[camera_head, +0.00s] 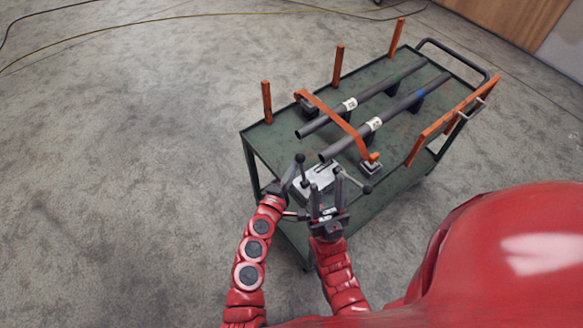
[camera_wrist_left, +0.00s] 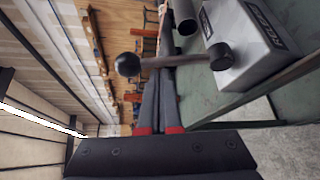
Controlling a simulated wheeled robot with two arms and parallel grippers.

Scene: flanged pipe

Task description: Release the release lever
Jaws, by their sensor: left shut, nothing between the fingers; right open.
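A grey metal clamp block (camera_head: 318,176) sits at the near end of the green cart. A lever with a black ball knob (camera_head: 300,158) stands up at its left side; I take it as the release lever. A second ball-ended lever (camera_head: 367,189) sticks out at the right. My left gripper (camera_head: 289,181) is beside the left lever, fingers together and empty. In the left wrist view the lever rod (camera_wrist_left: 175,60) crosses at the fingertips (camera_wrist_left: 158,72); contact cannot be told. My right gripper (camera_head: 328,192) is open in front of the block, partly hiding it.
Two dark pipes (camera_head: 395,108) lie along the green cart (camera_head: 405,130) under an orange bar (camera_head: 340,121). Orange posts (camera_head: 339,66) stand along its far edge, and an orange rail (camera_head: 440,122) runs along the right. Open floor lies left of the cart.

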